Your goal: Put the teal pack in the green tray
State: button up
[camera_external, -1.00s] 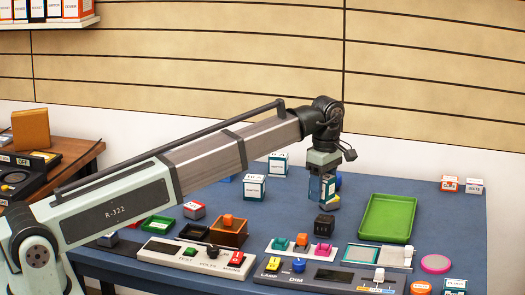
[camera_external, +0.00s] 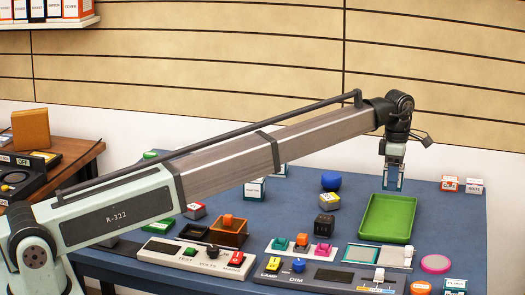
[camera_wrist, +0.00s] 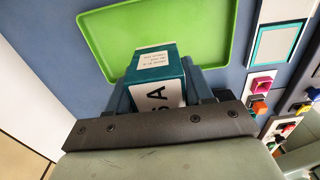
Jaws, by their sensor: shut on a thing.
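The teal pack (camera_wrist: 157,78) has a white label on its end and a white side with dark letters. My gripper (camera_external: 393,182) is shut on it, and its fingers sit on both sides of the pack in the wrist view. In the external view the pack is mostly hidden by the fingers. The green tray (camera_external: 368,232) is empty and lies flat on the table. My gripper is at the tray's far edge in the external view. In the wrist view the pack overlaps the near edge of the tray (camera_wrist: 215,47); its height above is unclear.
The blue table (camera_external: 300,205) has free room behind and left of the tray. Control panels (camera_external: 330,278) line the front. Small boxes (camera_external: 450,184) stand at back right.

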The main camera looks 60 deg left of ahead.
aim_at(389, 220)
jog(key=shift+f, duration=4.8)
jog(key=o, duration=1)
jog(key=shift+f, duration=0.1)
jog(key=shift+o, duration=0.2)
notch_tip(389, 220, up, 12)
jog(key=shift+r, duration=0.15)
